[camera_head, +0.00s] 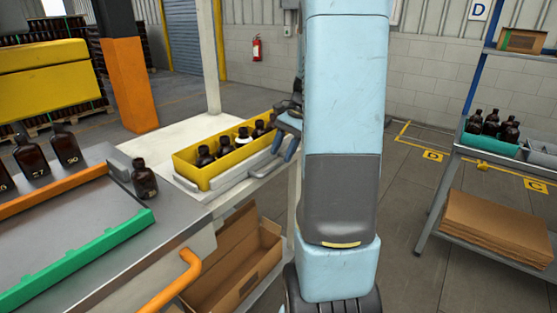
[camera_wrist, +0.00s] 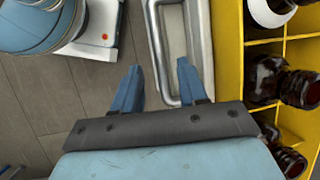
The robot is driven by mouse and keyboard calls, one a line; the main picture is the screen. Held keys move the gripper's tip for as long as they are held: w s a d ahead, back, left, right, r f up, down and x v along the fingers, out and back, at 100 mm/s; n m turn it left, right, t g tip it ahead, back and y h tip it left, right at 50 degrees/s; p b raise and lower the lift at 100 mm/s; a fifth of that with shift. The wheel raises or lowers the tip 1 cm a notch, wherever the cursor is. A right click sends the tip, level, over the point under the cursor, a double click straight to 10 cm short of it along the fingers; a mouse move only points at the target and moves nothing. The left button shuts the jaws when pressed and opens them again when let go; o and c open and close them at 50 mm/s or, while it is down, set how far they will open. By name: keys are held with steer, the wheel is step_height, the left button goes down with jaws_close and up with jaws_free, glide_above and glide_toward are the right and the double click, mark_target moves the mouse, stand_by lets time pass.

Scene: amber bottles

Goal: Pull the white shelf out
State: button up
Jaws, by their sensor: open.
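The white shelf (camera_head: 222,189) is a pale tray on the white table, under a yellow crate of bottles. Its long bar handle runs along its near right side. In the wrist view the handle (camera_wrist: 157,50) is a pale loop beside the yellow crate. My gripper (camera_wrist: 158,66) is open, its two blue fingers pointing at the handle. The handle's outer bar appears between the fingertips, and the right finger overlaps the loop's opening. I cannot tell the depth between them. In the head view my gripper (camera_head: 284,140) is partly hidden by my arm, at the handle's far end.
The yellow crate (camera_head: 212,172) holds several dark bottles, one white-capped. A lone amber bottle (camera_head: 144,180) stands near the metal bench's corner. A cardboard box (camera_head: 232,262) is below the table. A shelving rack (camera_head: 492,150) stands at right, with open floor between.

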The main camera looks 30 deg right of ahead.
mark_target(277, 164)
steer(key=shift+x, duration=1.6)
steer(key=shift+c, duration=0.2)
jaws_close()
